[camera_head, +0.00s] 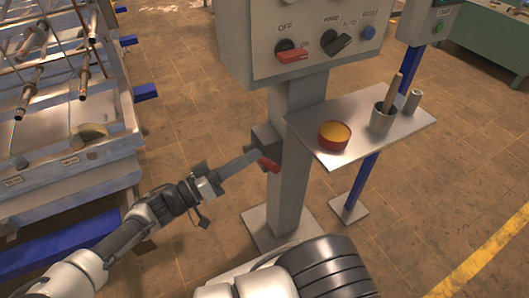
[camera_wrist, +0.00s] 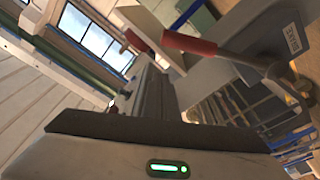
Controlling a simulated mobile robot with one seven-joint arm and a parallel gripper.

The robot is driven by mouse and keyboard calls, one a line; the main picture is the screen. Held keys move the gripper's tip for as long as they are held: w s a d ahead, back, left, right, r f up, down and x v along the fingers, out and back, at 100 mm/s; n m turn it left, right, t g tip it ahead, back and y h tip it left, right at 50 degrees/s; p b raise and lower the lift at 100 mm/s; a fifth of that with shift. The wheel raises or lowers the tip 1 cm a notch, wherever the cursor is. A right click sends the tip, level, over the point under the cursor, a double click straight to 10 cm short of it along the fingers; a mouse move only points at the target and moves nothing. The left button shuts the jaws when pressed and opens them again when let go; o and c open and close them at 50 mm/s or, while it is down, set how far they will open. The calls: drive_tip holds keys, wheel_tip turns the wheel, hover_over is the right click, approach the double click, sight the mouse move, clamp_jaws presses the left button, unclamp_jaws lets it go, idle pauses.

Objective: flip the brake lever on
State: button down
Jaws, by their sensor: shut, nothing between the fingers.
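The brake lever has a red grip (camera_head: 268,163) at the side of the grey post, below a small dark box (camera_head: 266,137). In the wrist view the red grip (camera_wrist: 188,43) sits on a metal rod that runs right to a part with a BRAKE label (camera_wrist: 291,38). My gripper (camera_head: 257,154) comes in from the left, its tips close beside the red grip. In the wrist view my gripper (camera_wrist: 148,70) is shut and empty, with the red grip just beyond and right of its tips. I cannot tell whether they touch.
A control box (camera_head: 315,40) with switches tops the post (camera_head: 288,180). A shelf (camera_head: 350,155) to the right bears a red and yellow round container (camera_head: 334,136) and a cup (camera_head: 383,117). A metal rack (camera_head: 65,160) stands at left. Floor is open behind the post.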

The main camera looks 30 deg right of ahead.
drive_tip(key=shift+s+a+f, duration=0.15)
drive_tip(key=shift+a, duration=1.2)
drive_tip(key=shift+s+a+f, duration=0.1)
drive_tip(key=shift+a+f, duration=0.05)
drive_tip(key=shift+a, duration=1.15)
